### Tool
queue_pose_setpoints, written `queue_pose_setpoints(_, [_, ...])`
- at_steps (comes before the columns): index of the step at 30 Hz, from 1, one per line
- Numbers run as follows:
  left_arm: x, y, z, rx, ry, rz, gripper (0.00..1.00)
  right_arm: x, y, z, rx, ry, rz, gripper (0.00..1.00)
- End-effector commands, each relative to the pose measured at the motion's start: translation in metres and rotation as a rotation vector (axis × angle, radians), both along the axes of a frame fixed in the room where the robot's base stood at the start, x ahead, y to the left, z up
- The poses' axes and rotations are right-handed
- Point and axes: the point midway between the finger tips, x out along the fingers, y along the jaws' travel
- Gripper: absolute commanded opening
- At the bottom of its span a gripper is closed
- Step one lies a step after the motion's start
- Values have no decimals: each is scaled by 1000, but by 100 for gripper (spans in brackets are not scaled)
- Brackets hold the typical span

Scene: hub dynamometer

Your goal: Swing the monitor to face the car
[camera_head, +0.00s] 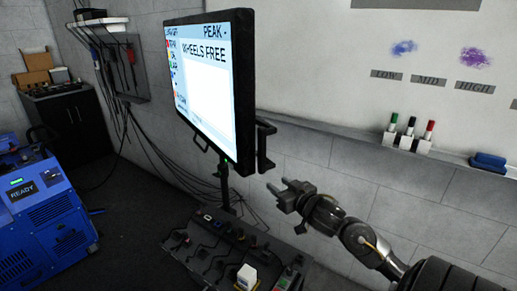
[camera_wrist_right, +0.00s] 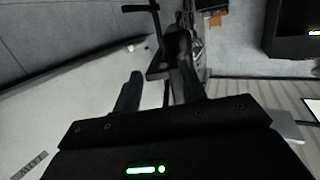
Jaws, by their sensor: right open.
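The monitor (camera_head: 205,85) is a large black-framed screen on a stand, reading "WHEELS FREE" and "PEAK". Its screen is turned toward the left of the head view. A black upright handle (camera_head: 265,146) stands off its right rear edge. My right gripper (camera_head: 277,187) is open and empty, just below and right of the handle, and appears apart from it. In the right wrist view, its dark fingers (camera_wrist_right: 157,80) reach out past the gripper body; what lies between them is hard to tell. My left gripper is not in view. No car shows.
A dark console (camera_head: 225,250) with switches sits below the monitor. A ledge with marker pens (camera_head: 408,135) and a blue eraser (camera_head: 488,161) runs along the right wall under a whiteboard (camera_head: 350,50). A blue machine reading "READY" (camera_head: 45,215) stands left. Cables hang behind.

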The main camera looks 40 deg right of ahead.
Motion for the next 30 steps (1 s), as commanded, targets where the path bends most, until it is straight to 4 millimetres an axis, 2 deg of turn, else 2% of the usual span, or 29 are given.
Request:
queue_pose_setpoints(1, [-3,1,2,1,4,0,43,-2,4,29,-8,-50,18,42])
queue_pose_setpoints(3, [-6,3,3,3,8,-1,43,-5,10,56,-8,-103,36,42])
queue_pose_setpoints(7, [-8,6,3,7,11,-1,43,-9,15,79,-8,-146,54,42])
queue_pose_setpoints(12, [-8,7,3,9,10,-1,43,-7,15,81,-6,-151,55,42])
queue_pose_setpoints(16, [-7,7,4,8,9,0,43,5,13,81,-4,-151,54,42])
queue_pose_setpoints(24, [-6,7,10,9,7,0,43,55,8,82,-2,-152,52,42])
queue_pose_setpoints(30, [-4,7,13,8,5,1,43,85,6,81,-4,-150,53,42])
